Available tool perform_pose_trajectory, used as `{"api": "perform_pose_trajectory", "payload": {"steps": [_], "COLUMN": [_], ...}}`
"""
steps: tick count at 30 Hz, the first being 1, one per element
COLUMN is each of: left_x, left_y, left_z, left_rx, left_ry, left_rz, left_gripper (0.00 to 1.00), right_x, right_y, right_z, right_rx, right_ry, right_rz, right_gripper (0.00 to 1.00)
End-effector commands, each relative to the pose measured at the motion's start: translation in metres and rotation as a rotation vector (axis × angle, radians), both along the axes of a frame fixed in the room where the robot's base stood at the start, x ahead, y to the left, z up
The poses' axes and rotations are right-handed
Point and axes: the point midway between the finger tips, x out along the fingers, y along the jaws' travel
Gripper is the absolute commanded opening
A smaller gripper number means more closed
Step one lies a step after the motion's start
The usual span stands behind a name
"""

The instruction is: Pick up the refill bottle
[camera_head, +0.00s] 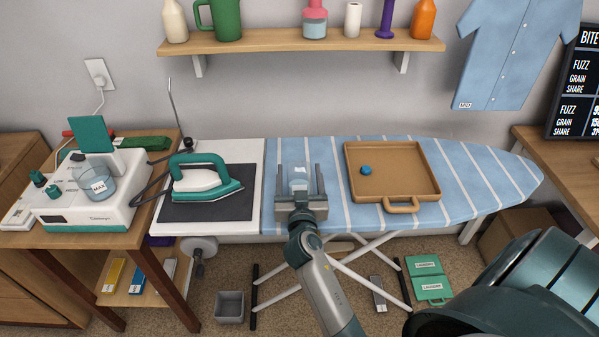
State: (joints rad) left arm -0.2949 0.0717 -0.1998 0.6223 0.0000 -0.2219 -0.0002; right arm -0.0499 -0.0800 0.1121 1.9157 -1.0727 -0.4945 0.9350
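A small clear bottle (299,177) with a pale label, which looks like the refill bottle, stands on the ironing board (460,190) left of its middle. My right gripper (300,182) reaches in from the front, its arm rising from the bottom of the picture. Its two fingers are spread, one on each side of the bottle. A narrow gap seems to show beside each finger. The bottle's lower part is hidden by the gripper body. My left gripper is not in view.
A brown tray (427,188) with a blue knob-like item (366,170) lies right of the gripper. A teal iron (205,180) rests on a dark pad (240,206) to the left. A shelf (260,41) with several bottles hangs above. The board's right end is clear.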

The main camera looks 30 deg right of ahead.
Motion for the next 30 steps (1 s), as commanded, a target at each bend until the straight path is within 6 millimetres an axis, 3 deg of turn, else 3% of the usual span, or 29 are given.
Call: {"api": "perform_pose_trajectory", "payload": {"steps": [7, 18, 20, 24, 30], "left_x": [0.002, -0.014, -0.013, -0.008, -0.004], "left_y": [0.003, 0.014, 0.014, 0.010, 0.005], "left_z": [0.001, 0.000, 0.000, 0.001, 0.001], "left_rx": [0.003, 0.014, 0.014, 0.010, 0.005], "left_ry": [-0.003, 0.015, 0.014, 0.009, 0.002], "left_rz": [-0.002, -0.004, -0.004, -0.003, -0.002], "left_gripper": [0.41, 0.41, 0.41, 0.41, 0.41], "right_x": [-0.002, -0.002, -0.002, -0.002, -0.002], "right_y": [0.001, 0.001, 0.001, 0.001, 0.001], "right_z": [0.000, 0.000, 0.000, 0.000, 0.001], "right_rx": [0.002, 0.001, 0.001, 0.001, 0.000], "right_ry": [0.000, -0.001, -0.001, -0.001, -0.001], "right_rz": [-0.002, -0.002, -0.002, -0.002, -0.001], "right_gripper": [0.70, 0.70, 0.58, 0.25, 0.21]}}
